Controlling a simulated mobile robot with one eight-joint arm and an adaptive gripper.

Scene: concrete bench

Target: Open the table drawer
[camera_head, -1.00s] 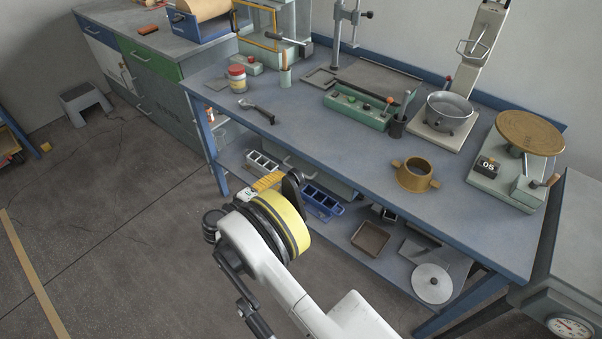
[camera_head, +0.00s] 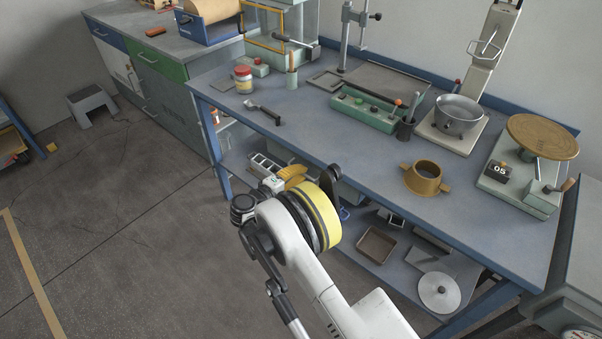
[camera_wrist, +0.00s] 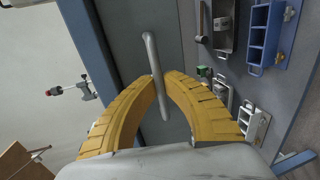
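The table (camera_head: 340,140) has a blue-grey top, and its drawer is mostly hidden behind my arm in the head view. In the wrist view, a grey drawer front (camera_wrist: 118,45) carries a slim pale bar handle (camera_wrist: 149,50). My gripper (camera_wrist: 162,78) has curved yellow fingers, one on each side of the handle. Its tips close in on the middle of the bar, with no clear gap seen. In the head view my gripper (camera_head: 292,176) is just below the table's front edge. I cannot tell whether the drawer stands out from the table.
The lower shelf holds a blue divided bin (camera_wrist: 265,38), a brown tray (camera_head: 376,245) and a white disc (camera_head: 439,292). A brass ring (camera_head: 426,178) stands on the tabletop near the front edge.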

